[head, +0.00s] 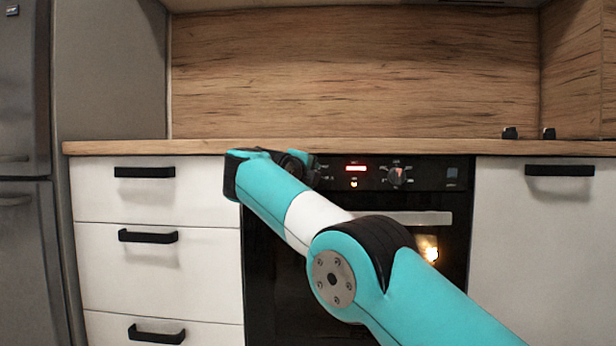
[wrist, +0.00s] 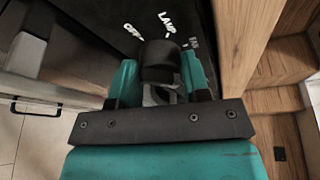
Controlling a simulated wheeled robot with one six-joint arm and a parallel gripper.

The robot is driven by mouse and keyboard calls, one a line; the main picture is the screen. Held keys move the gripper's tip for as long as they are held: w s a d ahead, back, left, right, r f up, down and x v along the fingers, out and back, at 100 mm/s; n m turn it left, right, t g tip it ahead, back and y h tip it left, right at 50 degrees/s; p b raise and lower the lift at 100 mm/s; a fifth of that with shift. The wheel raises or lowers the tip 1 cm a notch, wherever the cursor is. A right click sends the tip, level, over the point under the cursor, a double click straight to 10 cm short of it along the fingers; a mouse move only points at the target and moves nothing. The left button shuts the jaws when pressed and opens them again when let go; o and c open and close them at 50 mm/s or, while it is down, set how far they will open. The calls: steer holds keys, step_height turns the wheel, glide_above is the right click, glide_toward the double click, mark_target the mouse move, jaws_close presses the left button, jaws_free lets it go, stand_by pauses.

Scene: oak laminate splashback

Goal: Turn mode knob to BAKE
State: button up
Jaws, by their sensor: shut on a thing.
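The mode knob (wrist: 159,60) is a dark round knob on the black oven panel in the wrist view. The knob's pointer cannot be made out. In the head view my arm covers most of the left part of the oven panel (head: 450,174), and the gripped knob is largely hidden there.
A second knob (head: 397,175) sits on the panel, right of a lit red display (head: 356,168). The oven handle (head: 425,218) runs below, and a light glows behind the door. White drawers (head: 150,200) flank the oven at left. The wooden countertop (head: 400,147) above is mostly clear.

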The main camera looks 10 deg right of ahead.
steer(key=shift+d, duration=0.1)
steer(key=o, duration=0.9)
steer(key=shift+s+a, duration=0.25)
steer(key=shift+a, duration=0.05)
steer(key=shift+v, duration=8.35)
